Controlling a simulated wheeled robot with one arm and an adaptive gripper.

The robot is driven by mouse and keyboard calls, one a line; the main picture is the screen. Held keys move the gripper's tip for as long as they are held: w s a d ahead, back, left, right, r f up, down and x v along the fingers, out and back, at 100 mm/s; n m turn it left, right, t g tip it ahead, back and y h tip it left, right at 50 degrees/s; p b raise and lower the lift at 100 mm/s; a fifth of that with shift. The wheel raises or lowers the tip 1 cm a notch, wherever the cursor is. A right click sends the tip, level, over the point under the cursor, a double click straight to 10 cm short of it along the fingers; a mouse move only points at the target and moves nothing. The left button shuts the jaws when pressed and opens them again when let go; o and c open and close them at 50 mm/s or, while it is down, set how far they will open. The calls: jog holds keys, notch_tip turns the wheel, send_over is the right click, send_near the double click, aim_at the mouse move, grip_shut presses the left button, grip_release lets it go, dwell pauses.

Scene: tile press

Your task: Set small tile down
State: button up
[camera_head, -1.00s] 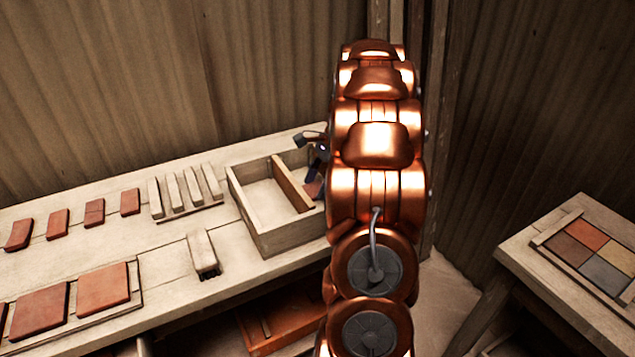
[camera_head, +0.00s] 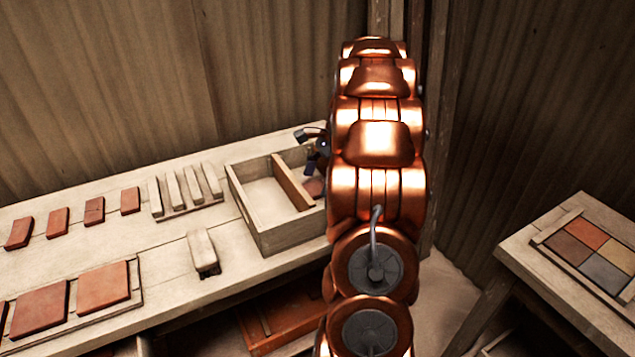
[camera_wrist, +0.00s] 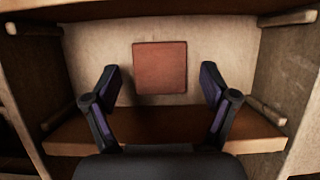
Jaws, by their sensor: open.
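The small reddish-brown tile (camera_wrist: 160,67) lies flat on the pale floor of a box compartment in the wrist view. In the head view part of the tile (camera_head: 315,187) shows in the right compartment of the wooden box (camera_head: 262,245). My gripper (camera_wrist: 160,80) is open above the tile, one finger on each side, with a gap between each finger and the tile. It is empty. In the head view my gripper (camera_head: 314,155) is over the right compartment and is partly hidden by my copper arm.
A divider (camera_head: 292,183) splits the box. Left of it, the bench holds pale bars (camera_head: 185,188), a single block (camera_head: 203,252), several small red tiles (camera_head: 95,211) and larger tiles (camera_head: 104,288). A side table (camera_head: 535,262) at right carries a coloured tile panel (camera_head: 590,255).

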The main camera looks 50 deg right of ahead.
jog(key=v, duration=1.1)
jog(key=shift+d+r+b, duration=0.15)
jog(key=shift+r+b, duration=0.05)
jog(key=shift+b, duration=0.15)
jog(key=s+a+n+g+h, duration=0.2)
jog(key=a+n, duration=0.8)
jog(key=a, duration=1.5)
jog(key=s+a+f+n, duration=0.3)
jog(key=s+a+n, duration=0.1)
jog(key=s, duration=0.2)
jog(key=s+a+f+n+g+h, duration=0.1)
jog(key=s+a+f+n, duration=0.2)
jog(key=s, duration=0.4)
jog(key=s+a+f+n+h, duration=0.1)
jog(key=s+a+f+n, duration=0.2)
jog(key=s, duration=0.4)
jog(key=a+n, duration=0.1)
jog(key=a, duration=0.1)
jog(key=shift+a+f+n, duration=0.3)
jog(key=shift+a+n, duration=0.05)
jog(key=shift+n, duration=0.05)
jog(key=shift+s, duration=0.1)
